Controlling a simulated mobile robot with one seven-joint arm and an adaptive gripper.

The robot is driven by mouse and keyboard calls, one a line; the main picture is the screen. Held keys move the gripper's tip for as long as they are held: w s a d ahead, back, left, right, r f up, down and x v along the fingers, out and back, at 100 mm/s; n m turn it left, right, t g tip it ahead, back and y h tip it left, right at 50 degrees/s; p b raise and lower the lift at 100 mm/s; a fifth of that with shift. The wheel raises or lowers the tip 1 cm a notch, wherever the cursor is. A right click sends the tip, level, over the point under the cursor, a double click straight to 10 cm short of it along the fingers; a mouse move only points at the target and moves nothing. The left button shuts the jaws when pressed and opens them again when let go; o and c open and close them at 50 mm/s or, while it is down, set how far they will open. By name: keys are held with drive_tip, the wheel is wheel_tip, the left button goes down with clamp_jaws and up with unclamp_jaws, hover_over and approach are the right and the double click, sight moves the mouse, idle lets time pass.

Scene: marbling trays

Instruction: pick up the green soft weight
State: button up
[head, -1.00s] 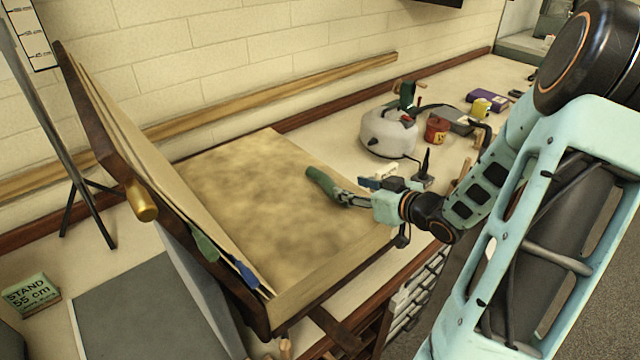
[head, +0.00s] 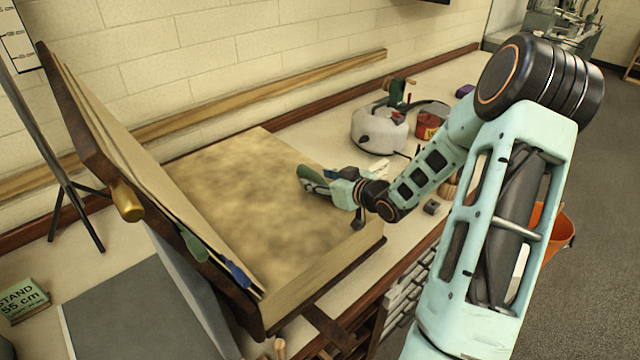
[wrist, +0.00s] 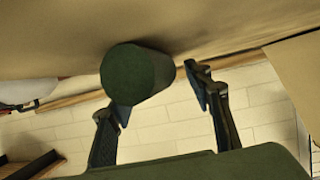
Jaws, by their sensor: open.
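The green soft weight (head: 308,172) lies on the mottled brown page of a large open book (head: 240,190), near the right side of that page. My gripper (head: 316,182) is at the weight and partly covers it in the head view. In the wrist view the weight (wrist: 134,76) shows as a dark green round end with its side running back to the right. My open fingers (wrist: 160,96) stand to either side of its lower part, the left fingertip overlapping its lower edge. I cannot tell whether either finger touches it.
The book's raised left cover (head: 85,120) carries a brass knob (head: 127,200) and green and blue tabs. A white kettle-like vessel (head: 378,130) and a red can (head: 428,125) stand on the bench beyond my arm. An orange bucket (head: 556,228) is behind my arm.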

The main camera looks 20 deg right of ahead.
drive_tip(key=shift+c, duration=0.5)
clamp_jaws()
drive_tip(key=shift+r, duration=0.1)
drive_tip(key=shift+r, duration=0.85)
drive_tip(key=s+a+r+b, duration=0.1)
drive_tip(key=s+a+r, duration=0.4)
drive_tip(key=s+r, duration=0.6)
drive_tip(key=shift+s+a, duration=0.2)
drive_tip(key=shift+s, duration=0.75)
